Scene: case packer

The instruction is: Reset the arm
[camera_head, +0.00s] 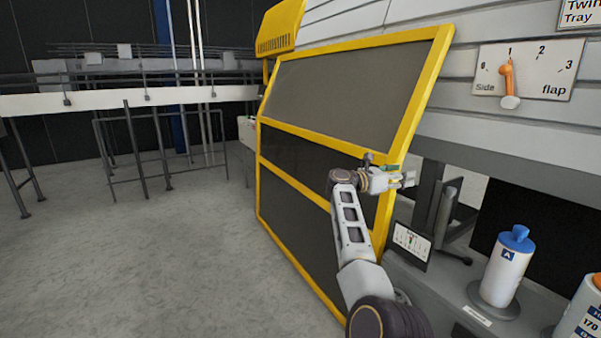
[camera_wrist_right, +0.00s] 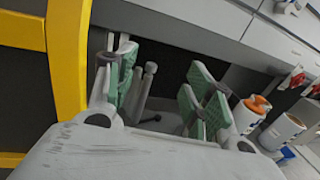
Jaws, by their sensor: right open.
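My right arm reaches up from the bottom of the head view, and its gripper (camera_head: 408,180) is in front of the right post of the yellow-framed guard door. In the right wrist view the right gripper (camera_wrist_right: 158,95) shows its two green-padded fingers wide apart with nothing between them. A grey post with a round top stands behind the gap between the fingers. My left gripper is not in view.
The yellow-framed guard door (camera_head: 436,62) stands close by the right arm. A dial plate (camera_head: 550,75) is on the machine wall. A white bottle with a blue cap (camera_head: 508,265) stands on the ledge at right, near a small gauge card (camera_head: 411,243). The floor (camera_head: 130,270) at left is clear.

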